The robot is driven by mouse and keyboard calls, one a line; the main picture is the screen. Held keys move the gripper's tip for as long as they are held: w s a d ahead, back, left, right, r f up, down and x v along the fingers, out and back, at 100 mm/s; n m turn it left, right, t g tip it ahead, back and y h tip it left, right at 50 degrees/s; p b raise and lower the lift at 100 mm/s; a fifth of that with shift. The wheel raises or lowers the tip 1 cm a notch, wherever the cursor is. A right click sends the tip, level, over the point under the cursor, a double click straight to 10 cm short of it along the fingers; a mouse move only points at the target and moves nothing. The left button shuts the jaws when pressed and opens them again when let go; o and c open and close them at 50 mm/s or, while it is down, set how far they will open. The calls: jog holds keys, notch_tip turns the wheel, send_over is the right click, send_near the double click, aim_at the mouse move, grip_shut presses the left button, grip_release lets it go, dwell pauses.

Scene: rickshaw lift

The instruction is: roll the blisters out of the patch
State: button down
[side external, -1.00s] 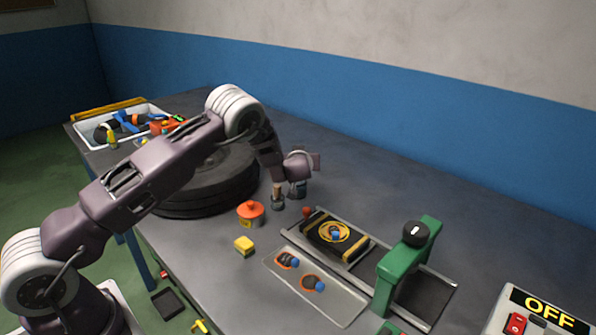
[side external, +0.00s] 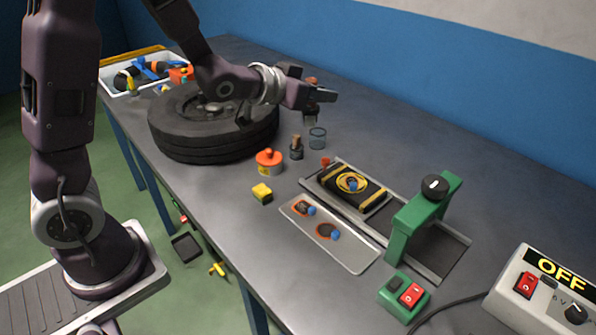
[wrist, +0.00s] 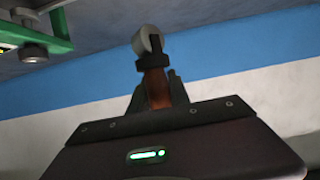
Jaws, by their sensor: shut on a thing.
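In the wrist view the roller (wrist: 148,42) has a pale metal wheel and a brown handle, which sits between my fingers (wrist: 157,92). The patch looks to be the round yellow-ringed piece with a blue spot (side external: 352,183) on a black block (side external: 340,196). The block lies in a metal tray left of a green press (side external: 420,215). My gripper is well apart from it, farther back. Any blisters are too small to tell.
A dark wooden-topped bottle (side external: 297,148), an orange-lidded pot (side external: 269,162) and a yellow block (side external: 262,193) stand nearby. A plate (side external: 345,250) holds two orange-ringed pieces. A tyre (side external: 200,140) lies behind-left. A switch box (side external: 545,290) stands front right. Bench at back right is clear.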

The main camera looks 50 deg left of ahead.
notch_tip(320, 180, up, 5)
jog(key=w+d+f+m+h, duration=0.3)
jog(key=w+f, duration=0.4)
jog(key=f, duration=0.2)
jog(key=w+d+f+m+g+h, duration=0.1)
jog(key=d+f+m+g+h, duration=0.35)
jog(key=d+m+h, duration=0.3)
notch_tip(320, 180, up, 13)
jog(key=s+a+m+g+h, duration=0.1)
jog(key=s+m+g+h, duration=0.15)
jog(key=m+g, duration=0.55)
jog(key=shift+n+g, duration=0.25)
jog(key=shift+g, duration=0.3)
jog(key=shift+w+a+f, duration=0.1)
jog(key=shift+w+f, duration=0.05)
jog(key=shift+f, duration=3.25)
jog(key=shift+w+a+f, duration=0.1)
jog(key=shift+f, duration=3.25)
jog(key=shift+w+a+f, duration=0.1)
jog(key=shift+w+f, duration=0.05)
jog(key=shift+f, duration=3.25)
jog(key=shift+f, duration=0.25)
